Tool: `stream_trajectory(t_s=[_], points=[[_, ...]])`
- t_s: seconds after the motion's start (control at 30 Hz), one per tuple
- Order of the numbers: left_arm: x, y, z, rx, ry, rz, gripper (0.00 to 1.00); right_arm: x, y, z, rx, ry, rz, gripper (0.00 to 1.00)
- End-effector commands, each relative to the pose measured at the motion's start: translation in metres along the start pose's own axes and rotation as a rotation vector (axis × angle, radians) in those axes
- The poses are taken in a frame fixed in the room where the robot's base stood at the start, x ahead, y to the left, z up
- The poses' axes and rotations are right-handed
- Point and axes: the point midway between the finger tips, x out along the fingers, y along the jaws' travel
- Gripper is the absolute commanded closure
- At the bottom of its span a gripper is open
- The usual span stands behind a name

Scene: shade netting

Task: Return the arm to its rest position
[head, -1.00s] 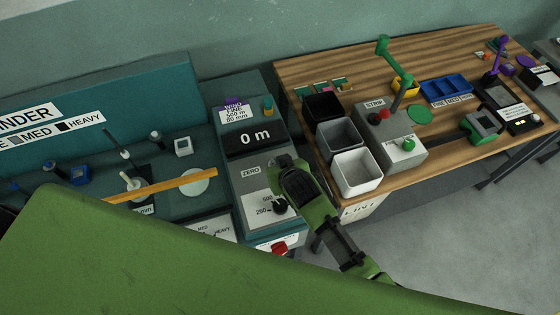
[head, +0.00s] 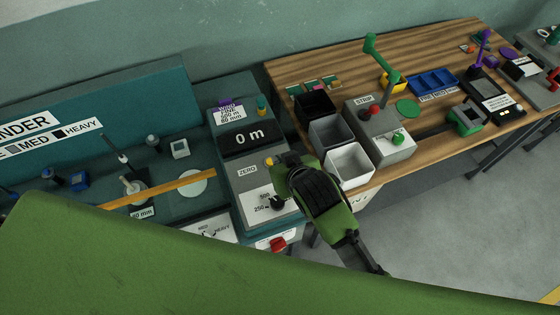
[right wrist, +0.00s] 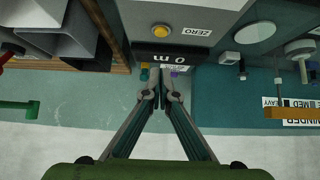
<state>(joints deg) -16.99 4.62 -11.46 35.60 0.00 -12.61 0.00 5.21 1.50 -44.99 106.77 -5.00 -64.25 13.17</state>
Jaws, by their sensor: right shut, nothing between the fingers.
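My right gripper (head: 284,160) is in the middle of the head view, with its green and black arm coming up from the lower right. It shows over the right side of the teal and grey winder console (head: 228,180), beside the yellow button. In the right wrist view its two fingers (right wrist: 162,76) meet at the tips, shut and empty. Ahead of them, upside down, is the "0 m" display (right wrist: 168,57). The yellow button (right wrist: 160,33) also shows there, apart from the fingers. My left gripper is not in view.
Black, grey and white bins (head: 348,162) stand close right of my right gripper on the wooden table (head: 330,72). A yellow ruler-like bar (head: 160,188) lies left. Grey floor (head: 450,220) is clear at the lower right.

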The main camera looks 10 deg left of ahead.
Motion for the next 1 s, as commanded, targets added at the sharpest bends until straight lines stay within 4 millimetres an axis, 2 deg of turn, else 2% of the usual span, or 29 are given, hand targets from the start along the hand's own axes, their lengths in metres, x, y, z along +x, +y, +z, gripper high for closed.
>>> stream_trajectory(t_s=[0.2,0.77,0.87,0.97,1.0], points=[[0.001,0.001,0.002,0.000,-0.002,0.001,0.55,-0.009,0.000,0.000,0.000,0.000,0.001,1.00],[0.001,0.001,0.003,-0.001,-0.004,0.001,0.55,-0.010,0.001,0.000,0.002,-0.001,0.001,1.00],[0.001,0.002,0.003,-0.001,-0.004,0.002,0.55,-0.015,0.009,0.011,0.027,-0.021,0.008,1.00],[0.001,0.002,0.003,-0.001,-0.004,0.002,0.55,-0.031,0.029,0.039,0.092,-0.074,0.030,1.00],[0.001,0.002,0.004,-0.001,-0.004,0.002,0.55,-0.041,0.041,0.056,0.124,-0.106,0.044,1.00]])
